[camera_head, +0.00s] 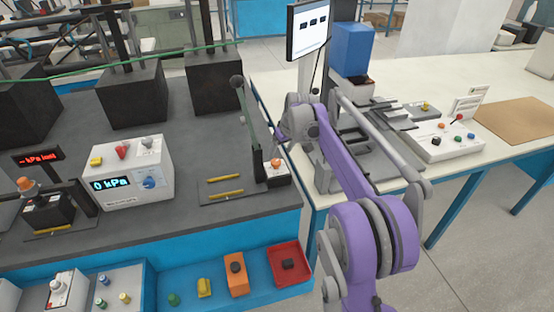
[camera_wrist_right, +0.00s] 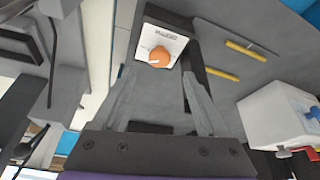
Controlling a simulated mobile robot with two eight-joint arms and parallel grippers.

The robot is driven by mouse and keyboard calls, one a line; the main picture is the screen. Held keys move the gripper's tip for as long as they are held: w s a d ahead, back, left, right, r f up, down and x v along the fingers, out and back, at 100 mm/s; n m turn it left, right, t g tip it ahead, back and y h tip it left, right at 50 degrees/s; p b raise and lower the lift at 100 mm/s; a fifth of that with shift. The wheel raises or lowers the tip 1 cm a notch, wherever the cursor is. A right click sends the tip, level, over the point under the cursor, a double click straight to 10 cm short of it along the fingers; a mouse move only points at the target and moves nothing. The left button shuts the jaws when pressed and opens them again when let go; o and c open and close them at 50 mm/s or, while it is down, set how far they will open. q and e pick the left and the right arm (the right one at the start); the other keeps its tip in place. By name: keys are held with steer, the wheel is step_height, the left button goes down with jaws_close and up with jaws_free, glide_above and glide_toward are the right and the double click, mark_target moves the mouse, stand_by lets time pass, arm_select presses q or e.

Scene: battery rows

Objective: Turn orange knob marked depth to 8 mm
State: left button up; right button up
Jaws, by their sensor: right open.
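The orange knob (camera_head: 275,162) sits on a small white-topped plate at the right edge of the grey-topped bench. The wrist view shows the knob (camera_wrist_right: 159,57) with a pale pointer mark toward its lower left. The white plate (camera_wrist_right: 176,45) carries dark lettering too small to read. My right gripper (camera_wrist_right: 160,76) is open and empty, with its two fingers on either side of the line to the knob. The knob appears beyond the fingertips, apart from them. In the head view the gripper is largely hidden by my purple arm. My left gripper is not in view.
Two yellow bars (camera_head: 226,187) lie left of the knob. A white box with a 0 kPa display (camera_head: 135,172) stands farther left. A dark upright lever (camera_head: 243,105) rises behind the knob. A cream table (camera_head: 455,78) with a control box (camera_head: 438,148) stands right.

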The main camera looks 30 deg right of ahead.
mark_target(276, 161)
steer(key=x, duration=0.6)
steer(key=shift+w+f, duration=0.2)
steer(key=shift+f, duration=0.15)
jaws_close()
